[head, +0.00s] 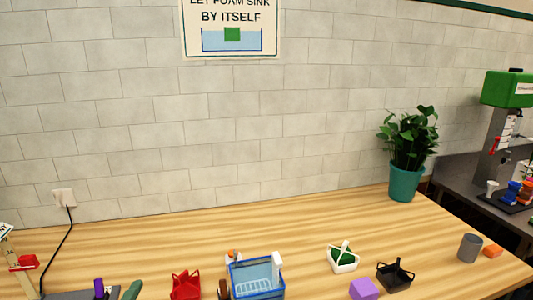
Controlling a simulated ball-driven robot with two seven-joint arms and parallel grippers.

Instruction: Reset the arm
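Neither of my grippers shows in the head view, and I cannot make out any part of my arms. The wooden table (300,233) fills the lower part of the view. Its front part is cut off by the bottom edge, so anything closer to me is hidden.
A blue-rimmed basin (258,294) stands front centre. A red container (186,285), white basket (342,259), black basket (395,275), purple block (363,289), grey cup (470,248) and orange block (492,251) stand around it. A potted plant (405,182) stands back right. The table's back middle is clear.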

